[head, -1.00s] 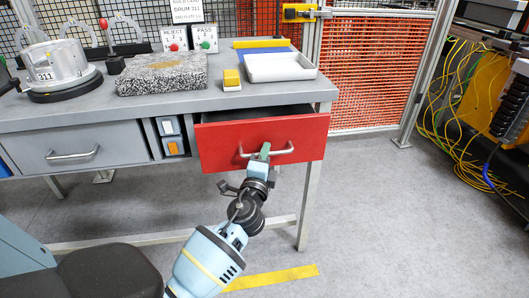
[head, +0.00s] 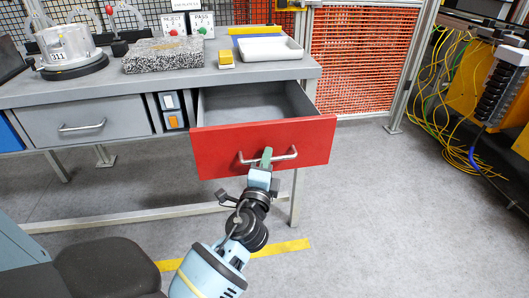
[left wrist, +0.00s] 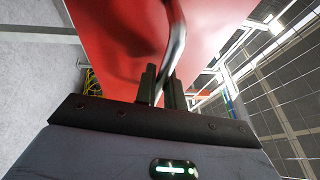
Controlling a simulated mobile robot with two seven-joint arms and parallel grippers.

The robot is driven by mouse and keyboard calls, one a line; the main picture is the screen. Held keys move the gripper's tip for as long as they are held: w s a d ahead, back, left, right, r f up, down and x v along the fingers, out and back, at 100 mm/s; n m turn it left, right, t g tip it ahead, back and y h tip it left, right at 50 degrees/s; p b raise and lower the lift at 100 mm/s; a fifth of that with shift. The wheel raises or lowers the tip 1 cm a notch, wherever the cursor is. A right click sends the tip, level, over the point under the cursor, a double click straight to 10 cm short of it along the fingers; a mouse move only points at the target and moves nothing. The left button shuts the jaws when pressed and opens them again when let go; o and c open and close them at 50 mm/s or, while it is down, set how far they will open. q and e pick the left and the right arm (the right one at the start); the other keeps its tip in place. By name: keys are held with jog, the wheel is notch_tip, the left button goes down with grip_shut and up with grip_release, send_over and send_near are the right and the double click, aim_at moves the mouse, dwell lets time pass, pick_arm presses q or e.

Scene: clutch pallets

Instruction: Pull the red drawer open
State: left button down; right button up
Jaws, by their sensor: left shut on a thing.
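The red drawer (head: 222,154) is pulled well out from under the right end of the grey workbench, and its empty grey inside shows in the head view. Its front also fills the upper middle of the left wrist view (left wrist: 115,40). A silver bar handle (head: 286,154) runs across the front. My left gripper (head: 266,158) is shut on the middle of this handle. In the left wrist view, the handle (left wrist: 176,40) passes between the two dark fingers (left wrist: 163,85). My right gripper is not in view.
The workbench top (head: 130,84) holds a stone slab (head: 163,55), a silver drum part (head: 69,48), a yellow block (head: 226,60) and a white tray (head: 266,48). A closed grey drawer (head: 85,118) sits at the left. The floor (head: 400,220) to the right is clear.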

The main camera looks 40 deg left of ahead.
pick_arm(q)
jog(key=s+d, duration=0.4)
jog(key=shift+d, duration=0.35)
jog(key=c, duration=1.5)
grip_release()
jog(key=shift+s, duration=0.15)
jog(key=b+v, duration=0.2)
jog(key=v, duration=0.5)
jog(key=shift+s+d, duration=0.2)
jog(key=shift+s, duration=0.05)
